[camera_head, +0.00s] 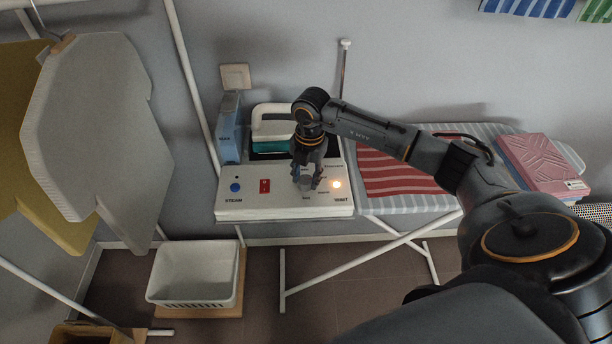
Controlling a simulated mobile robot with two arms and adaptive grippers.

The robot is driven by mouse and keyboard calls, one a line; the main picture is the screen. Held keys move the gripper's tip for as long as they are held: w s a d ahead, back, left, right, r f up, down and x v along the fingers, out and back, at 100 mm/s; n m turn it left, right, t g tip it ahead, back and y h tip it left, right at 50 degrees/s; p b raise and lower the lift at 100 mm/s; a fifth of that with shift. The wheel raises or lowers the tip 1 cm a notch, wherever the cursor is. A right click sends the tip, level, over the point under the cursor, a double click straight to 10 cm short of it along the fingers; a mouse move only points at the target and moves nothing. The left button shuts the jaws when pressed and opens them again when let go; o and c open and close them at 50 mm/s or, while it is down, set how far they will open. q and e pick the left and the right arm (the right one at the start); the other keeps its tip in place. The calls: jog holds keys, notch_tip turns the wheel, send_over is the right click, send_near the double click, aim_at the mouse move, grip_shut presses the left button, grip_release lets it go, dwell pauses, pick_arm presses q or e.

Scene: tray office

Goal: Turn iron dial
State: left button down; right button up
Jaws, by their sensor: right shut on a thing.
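The iron's station (285,206) is a white panel at the left end of the ironing board. Its grey dial (305,183) is on the right half of the panel, partly hidden by my gripper. My right gripper (306,177) points down from above and is shut on the dial. A red switch (265,186) and a blue button (235,188) are to the left. The white and teal iron (272,128) rests behind the panel. My left gripper is not in view.
A striped ironing board (420,202) with a red striped cloth (398,172) extends right, under my arm. A blue box (229,128) stands left of the iron. A white basket (195,272) is below on the floor.

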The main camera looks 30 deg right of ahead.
aim_at(307, 182)
jog(key=m, duration=0.3)
jog(key=shift+m, duration=0.4)
jog(key=shift+r+m, duration=0.1)
jog(key=shift+m, duration=1.6)
jog(key=o, duration=1.2)
jog(key=shift+c, duration=0.2)
notch_tip(307, 182, up, 12)
jog(key=shift+s, duration=0.35)
jog(key=shift+a, duration=0.1)
